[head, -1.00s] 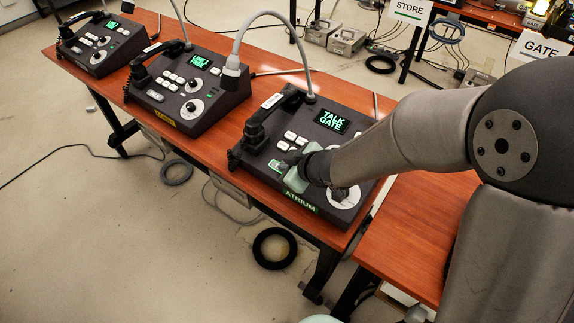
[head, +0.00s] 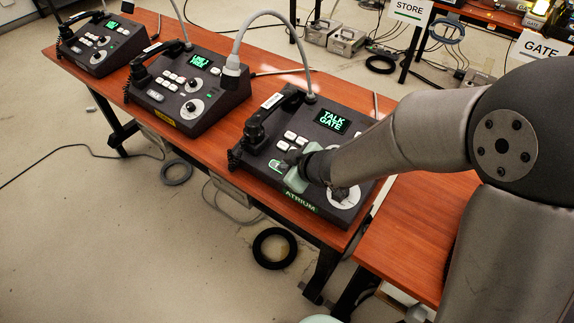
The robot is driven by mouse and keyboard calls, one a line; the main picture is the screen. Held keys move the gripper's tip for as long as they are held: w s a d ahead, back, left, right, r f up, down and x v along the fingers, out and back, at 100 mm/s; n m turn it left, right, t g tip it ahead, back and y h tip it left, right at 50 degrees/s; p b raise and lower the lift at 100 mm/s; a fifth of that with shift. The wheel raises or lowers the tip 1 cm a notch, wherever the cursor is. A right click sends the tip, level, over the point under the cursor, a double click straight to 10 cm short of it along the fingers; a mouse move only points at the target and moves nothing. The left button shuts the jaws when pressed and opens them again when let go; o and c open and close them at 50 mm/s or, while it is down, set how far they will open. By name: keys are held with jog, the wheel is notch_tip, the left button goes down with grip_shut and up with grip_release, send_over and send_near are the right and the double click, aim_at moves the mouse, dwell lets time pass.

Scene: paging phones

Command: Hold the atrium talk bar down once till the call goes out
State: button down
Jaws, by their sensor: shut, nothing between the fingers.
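The atrium paging phone (head: 348,211) is the nearest console on the red-brown table, with a green "ATRIUM" label (head: 301,201) on its front edge. Its screen (head: 333,121) reads "TALK GATE" in green. Its handset (head: 268,116) lies on the left side. A lit green key (head: 276,166), likely the talk bar, shows at the lower left of the panel, partly hidden. My gripper (head: 291,162) is shut and empty, with its tips over or at the right side of that key. I cannot tell how far the key is pressed.
A middle phone (head: 180,92) with a yellow label and a far phone (head: 97,45) stand along the same table (head: 262,88). STORE (head: 409,10) and GATE (head: 541,46) signs stand behind.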

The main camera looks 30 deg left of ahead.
jog(key=shift+d+f, duration=0.4)
jog(key=shift+f, duration=0.2)
jog(key=r+p, duration=0.1)
jog(key=r, duration=0.1)
jog(key=r+p, duration=0.2)
jog(key=s+r+p, duration=0.1)
jog(key=r, duration=0.1)
jog(key=shift+a, duration=0.1)
jog(key=p+v, duration=0.3)
jog(key=v, duration=0.6)
jog(key=shift+s+p, duration=0.2)
jog(key=shift+p, duration=0.15)
jog(key=shift+a+f, duration=0.1)
